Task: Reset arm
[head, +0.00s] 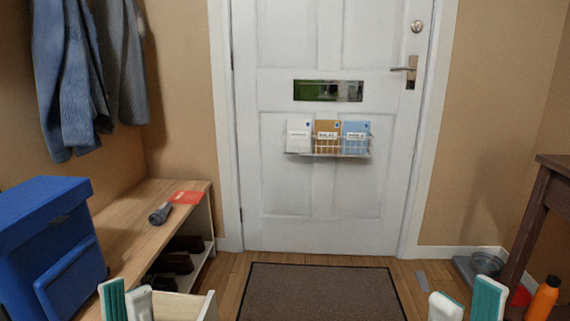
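My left gripper (126,301) shows at the bottom left, in front of the wooden bench. One teal-padded finger and one white finger stand up side by side, with the teal pad showing; they look apart and empty. My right gripper (467,304) shows at the bottom right, beyond the right edge of the doormat. Its white finger and teal-padded finger also look apart, with nothing between them. The lower parts of both grippers are cut off by the frame's edge.
A blue box (45,240) stands left by a wooden bench (128,222) with a flashlight (160,213), red envelope (187,197) and shoes below. A white door (290,210) carries a mail rack (335,147). A doormat (320,292), orange bottle (542,298) and dark table (530,220) are nearby.

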